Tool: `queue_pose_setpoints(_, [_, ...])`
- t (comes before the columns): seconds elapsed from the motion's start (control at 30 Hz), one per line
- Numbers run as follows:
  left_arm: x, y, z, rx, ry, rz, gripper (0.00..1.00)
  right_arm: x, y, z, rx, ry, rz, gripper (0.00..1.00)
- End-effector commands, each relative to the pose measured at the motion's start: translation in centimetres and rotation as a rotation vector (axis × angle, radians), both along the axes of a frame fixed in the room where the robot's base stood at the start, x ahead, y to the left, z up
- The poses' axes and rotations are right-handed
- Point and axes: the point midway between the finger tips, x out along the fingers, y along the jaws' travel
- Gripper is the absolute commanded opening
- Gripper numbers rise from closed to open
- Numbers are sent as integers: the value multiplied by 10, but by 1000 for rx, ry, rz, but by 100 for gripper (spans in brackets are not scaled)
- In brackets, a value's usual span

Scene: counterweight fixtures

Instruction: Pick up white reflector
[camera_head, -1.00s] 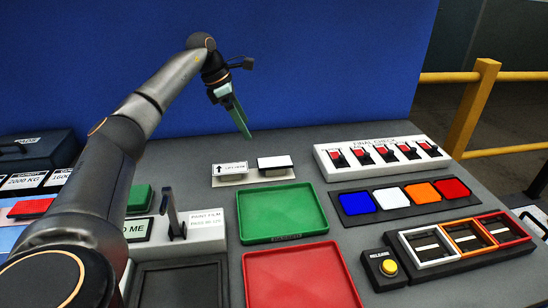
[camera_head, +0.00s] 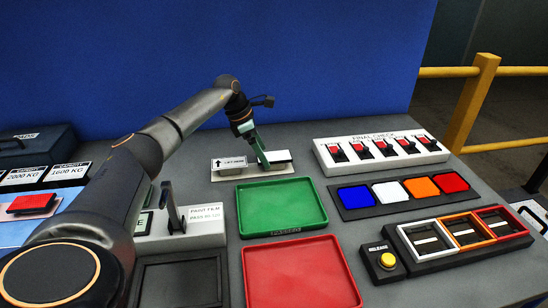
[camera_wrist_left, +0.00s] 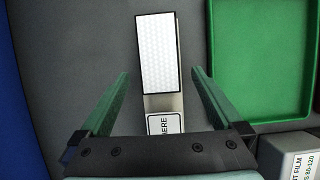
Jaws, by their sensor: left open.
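A white reflector (camera_head: 280,156) with a dark edge lies at the back of the bench, on a pale plate beside a "lift here" label (camera_head: 230,165). In the left wrist view the reflector (camera_wrist_left: 157,53) shows a honeycomb pattern and lies ahead, between the lines of my fingers. My left gripper (camera_head: 262,163) is open and empty, low over the plate. In the head view its fingers partly cover the reflector's left side. In the wrist view the open fingertips (camera_wrist_left: 161,73) stand either side of the plate's line, apart from the reflector. My right gripper is not in view.
A green tray (camera_head: 242,228) and a red tray (camera_head: 247,290) lie in front. To the right are a final check switch panel (camera_head: 400,160), a strip of coloured squares (camera_head: 346,214) and a release button (camera_head: 386,261). A blue wall (camera_head: 330,60) stands behind.

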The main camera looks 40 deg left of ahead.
Motion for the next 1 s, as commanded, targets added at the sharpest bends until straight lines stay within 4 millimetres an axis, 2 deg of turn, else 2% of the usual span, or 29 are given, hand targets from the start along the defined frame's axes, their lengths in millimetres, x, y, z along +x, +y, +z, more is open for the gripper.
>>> queue_pose_setpoints(0.2, [0, 0, 0, 0, 0, 0, 99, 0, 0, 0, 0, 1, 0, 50])
queue_pose_setpoints(1.0, [0, 0, 0, 0, 0, 0, 10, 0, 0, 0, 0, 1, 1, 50])
